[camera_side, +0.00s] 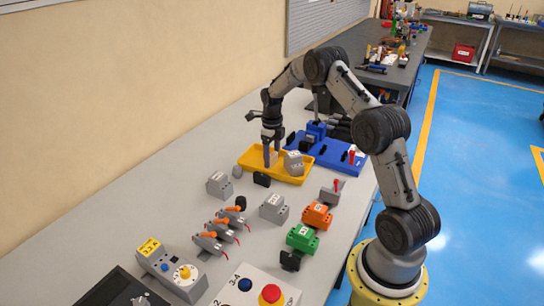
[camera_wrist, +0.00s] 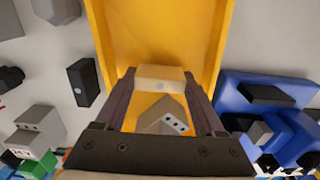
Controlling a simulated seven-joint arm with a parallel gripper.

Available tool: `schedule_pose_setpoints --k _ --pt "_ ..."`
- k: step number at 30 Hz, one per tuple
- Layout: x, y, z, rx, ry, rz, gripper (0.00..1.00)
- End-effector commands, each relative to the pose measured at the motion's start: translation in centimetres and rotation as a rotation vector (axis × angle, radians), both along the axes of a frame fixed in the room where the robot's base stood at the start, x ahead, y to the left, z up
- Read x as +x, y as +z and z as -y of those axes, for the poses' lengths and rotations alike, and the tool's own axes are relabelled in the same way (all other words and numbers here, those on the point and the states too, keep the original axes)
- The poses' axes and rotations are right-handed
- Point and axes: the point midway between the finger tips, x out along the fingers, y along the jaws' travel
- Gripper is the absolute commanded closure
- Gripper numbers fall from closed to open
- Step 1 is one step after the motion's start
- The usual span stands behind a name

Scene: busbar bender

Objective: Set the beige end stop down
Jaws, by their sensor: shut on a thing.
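The beige end stop (camera_wrist: 161,78) is a small block held between the two fingers of my gripper (camera_wrist: 160,85) in the wrist view. My gripper (camera_side: 271,158) points down over the yellow tray (camera_side: 250,164) in the side view, and the end stop (camera_side: 273,156) shows only as a small pale patch at the fingers. The tray's yellow floor and walls (camera_wrist: 98,30) surround the block in the wrist view. I cannot tell whether the block touches the tray floor.
A grey block (camera_side: 293,163) stands in the tray, close to the fingers; it also shows below the end stop in the wrist view (camera_wrist: 165,117). A blue fixture (camera_side: 330,150) adjoins the tray. A black block (camera_side: 262,179) and a grey block (camera_side: 219,184) sit in front.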

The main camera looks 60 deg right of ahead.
Motion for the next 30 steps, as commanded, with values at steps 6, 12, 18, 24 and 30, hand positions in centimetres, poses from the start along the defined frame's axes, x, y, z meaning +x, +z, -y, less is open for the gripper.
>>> schedule_pose_setpoints --k 6,12,18,24,30 --pt "0.0 0.0 0.0 -0.001 0.000 0.002 0.81" --pt "0.0 -0.3 0.0 -0.001 0.000 0.001 0.22" --pt "0.0 -0.3 0.0 -0.001 0.000 0.001 0.00" --pt "0.0 -0.1 0.0 -0.001 0.000 0.002 0.00" --pt "0.1 2.2 0.1 -0.004 0.000 0.006 0.00"
